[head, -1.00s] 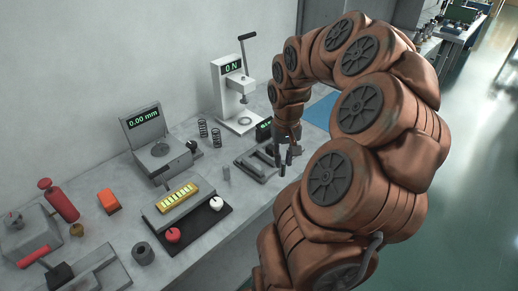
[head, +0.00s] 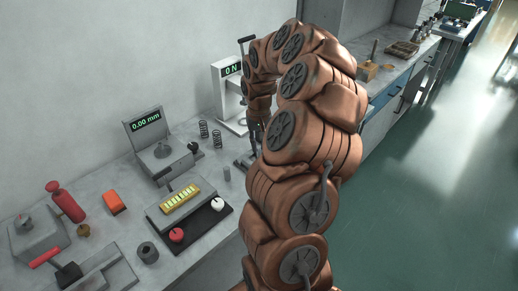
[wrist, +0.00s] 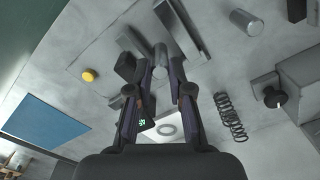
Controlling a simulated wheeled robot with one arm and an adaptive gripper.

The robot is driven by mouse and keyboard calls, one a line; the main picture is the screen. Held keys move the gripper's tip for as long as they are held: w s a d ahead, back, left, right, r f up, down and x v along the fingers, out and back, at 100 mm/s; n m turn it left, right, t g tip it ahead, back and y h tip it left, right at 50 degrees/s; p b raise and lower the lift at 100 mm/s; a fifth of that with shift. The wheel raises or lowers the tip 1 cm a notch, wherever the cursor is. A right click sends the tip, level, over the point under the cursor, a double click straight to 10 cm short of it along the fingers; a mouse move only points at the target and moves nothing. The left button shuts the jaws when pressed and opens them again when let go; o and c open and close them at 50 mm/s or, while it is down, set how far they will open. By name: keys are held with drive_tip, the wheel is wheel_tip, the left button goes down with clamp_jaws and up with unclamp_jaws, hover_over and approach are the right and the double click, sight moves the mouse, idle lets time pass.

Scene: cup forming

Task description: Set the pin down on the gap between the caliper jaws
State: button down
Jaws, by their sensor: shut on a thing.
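In the wrist view my gripper (wrist: 160,66) has its two dark fingers closed on a small grey pin (wrist: 160,52). The pin shows between the fingertips, over the grey caliper (wrist: 182,32). The jaw gap is partly hidden, and I cannot tell whether the pin touches the caliper. A small green readout (wrist: 142,122) shows beside the left finger. In the head view the caliper (head: 240,161) is mostly behind my arm, and the gripper is largely hidden there too.
Another grey cylinder (wrist: 246,21) stands to the right of the caliper. A spring (wrist: 230,116) and a dark knob (wrist: 274,97) lie to the right. The force press (head: 228,95) stands behind.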

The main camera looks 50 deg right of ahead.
sight(259, 148)
drive_tip(key=shift+f+p, duration=0.45)
drive_tip(key=shift+f, duration=1)
drive_tip(key=shift+f, duration=0.15)
drive_tip(key=c, duration=1.1)
unclamp_jaws()
drive_tip(key=shift+o, duration=0.2)
wheel_tip(259, 148, up, 12)
drive_tip(key=b, duration=0.3)
drive_tip(key=shift+r, duration=0.25)
